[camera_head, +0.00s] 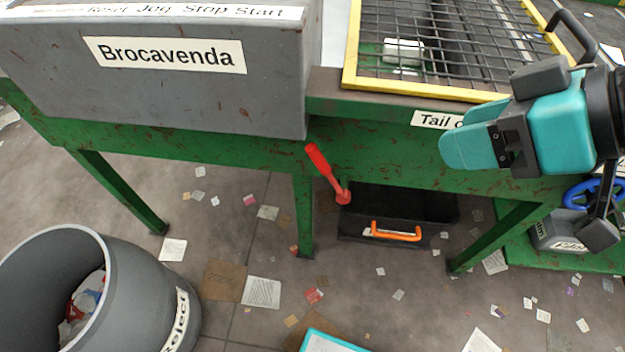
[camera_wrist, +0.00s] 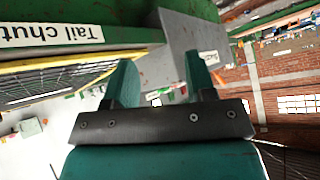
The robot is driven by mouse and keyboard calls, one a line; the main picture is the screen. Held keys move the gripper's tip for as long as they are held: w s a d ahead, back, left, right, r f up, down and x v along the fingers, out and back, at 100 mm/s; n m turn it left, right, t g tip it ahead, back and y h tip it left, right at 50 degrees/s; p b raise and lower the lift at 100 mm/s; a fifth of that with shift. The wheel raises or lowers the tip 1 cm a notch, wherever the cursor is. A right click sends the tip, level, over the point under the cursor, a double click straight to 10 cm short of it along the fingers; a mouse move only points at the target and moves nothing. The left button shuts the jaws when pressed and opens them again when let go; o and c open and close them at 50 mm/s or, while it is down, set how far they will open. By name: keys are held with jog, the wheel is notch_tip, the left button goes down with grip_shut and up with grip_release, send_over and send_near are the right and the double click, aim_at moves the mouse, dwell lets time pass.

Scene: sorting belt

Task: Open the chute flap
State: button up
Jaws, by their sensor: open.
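A red lever (camera_head: 325,170) hangs at the green belt frame (camera_head: 230,155) in the head view, its grip up and to the left of its round pivot. A "Tail chute" label (camera_wrist: 50,33) shows in the wrist view; in the head view the label (camera_head: 435,119) is partly hidden by my gripper. I cannot make out the flap itself for certain. My gripper (camera_head: 455,150) is in front of the frame, right of the lever and apart from it. In the wrist view its two teal fingers (camera_wrist: 160,78) stand apart with nothing held between them.
A yellow-edged mesh guard (camera_head: 350,50) lies atop the belt. A grey "Brocavenda" box (camera_head: 270,90) stands left.

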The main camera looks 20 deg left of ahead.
aim_at(310, 154)
jog(key=w+a+f+n+t+y+b, duration=0.2)
jog(key=a+f+b, duration=0.1)
jog(key=f+b, duration=0.55)
jog(key=w+a+f+n+t+y+b, duration=0.15)
jog(key=a+f+b, duration=0.25)
jog(key=f+b, duration=0.45)
jog(key=x, duration=0.6)
jog(key=p+x, duration=0.1)
jog(key=x, duration=1.1)
jog(key=shift+s+d+f+p, duration=0.1)
jog(key=shift+d+f+p, duration=0.1)
jog(key=shift+f+p, duration=0.2)
grip_shut()
